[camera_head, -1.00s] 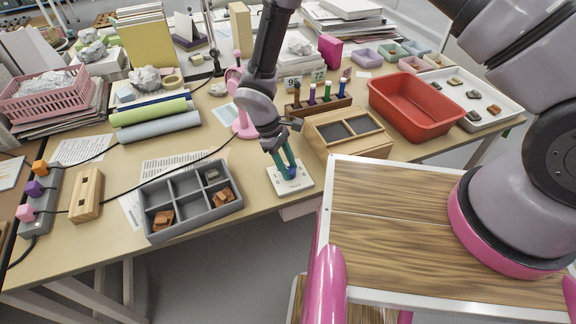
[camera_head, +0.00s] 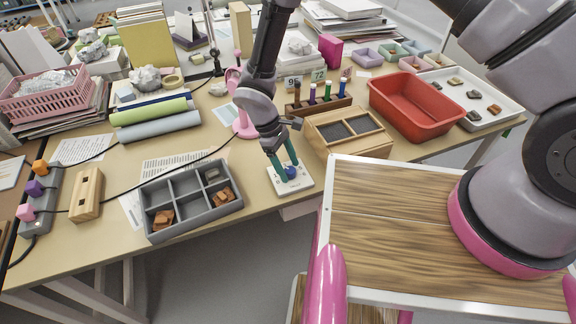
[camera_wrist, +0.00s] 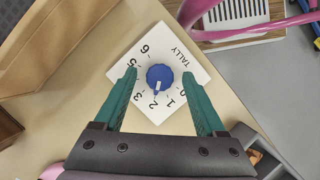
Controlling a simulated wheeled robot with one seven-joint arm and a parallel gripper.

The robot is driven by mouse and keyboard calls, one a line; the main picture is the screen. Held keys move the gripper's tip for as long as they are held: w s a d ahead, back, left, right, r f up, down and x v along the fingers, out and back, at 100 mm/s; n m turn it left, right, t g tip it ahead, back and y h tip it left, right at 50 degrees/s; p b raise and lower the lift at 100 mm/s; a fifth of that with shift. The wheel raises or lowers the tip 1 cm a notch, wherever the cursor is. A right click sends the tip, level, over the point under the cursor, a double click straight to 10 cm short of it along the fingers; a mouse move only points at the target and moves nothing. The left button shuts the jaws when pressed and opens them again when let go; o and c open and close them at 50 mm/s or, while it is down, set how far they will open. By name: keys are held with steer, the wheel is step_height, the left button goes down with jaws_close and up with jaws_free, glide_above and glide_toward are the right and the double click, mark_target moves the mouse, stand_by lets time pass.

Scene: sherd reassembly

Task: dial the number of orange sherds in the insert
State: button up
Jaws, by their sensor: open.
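The white tally dial plate (camera_head: 303,184) lies on the table, with numbers and the word TALLY readable in the wrist view (camera_wrist: 190,66). Its blue knob (camera_wrist: 159,78) has a white mark pointing at about 2. My gripper (camera_wrist: 159,73) is open, its teal fingers on either side of the knob, apart from it as far as I can see. The grey compartmented insert (camera_head: 190,226) stands left of the dial. Orange-brown sherds lie in its front-left compartment (camera_head: 162,219) and its right compartment (camera_head: 222,196). A grey sherd (camera_head: 212,174) lies in the back-right compartment.
A wooden box (camera_head: 374,143) with dark compartments stands right of the dial, near a red bin (camera_head: 416,112). A pink stand (camera_head: 243,126) is behind my gripper. A white tray (camera_head: 500,117) holds several sherds. A wooden block (camera_head: 87,195) stands left of the insert.

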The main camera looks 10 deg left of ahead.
steer(key=v, duration=1)
steer(key=shift+r, duration=0.3)
steer(key=shift+a, duration=0.1)
steer(key=w+d+r+m+t+y, duration=0.1)
steer(key=w+d+r+m, duration=0.25)
steer(key=d+r, duration=0.45)
steer(key=w+d+r+m+y, duration=0.2)
steer(key=w+d+r+m, duration=0.15)
steer(key=r, duration=0.75)
steer(key=w+d+r+m+t+y, duration=0.1)
steer(key=w+d+r+m, duration=0.1)
steer(key=w+d+r, duration=0.6)
steer(key=s+d+r+m+t+y, duration=0.1)
steer(key=s+d+r+m+t, duration=0.2)
steer(key=s+d+r+m, duration=0.2)
steer(key=s+d+r+m+t+y, duration=0.1)
steer(key=s+d+r+m+t, duration=0.2)
steer(key=s+d+r, duration=0.7)
steer(key=d+r+m, duration=0.1)
steer(key=d+m, duration=0.1)
steer(key=d, duration=0.2)
steer(key=shift+s+r, duration=0.15)
steer(key=shift+r, duration=0.05)
steer(key=shift+d, duration=0.1)
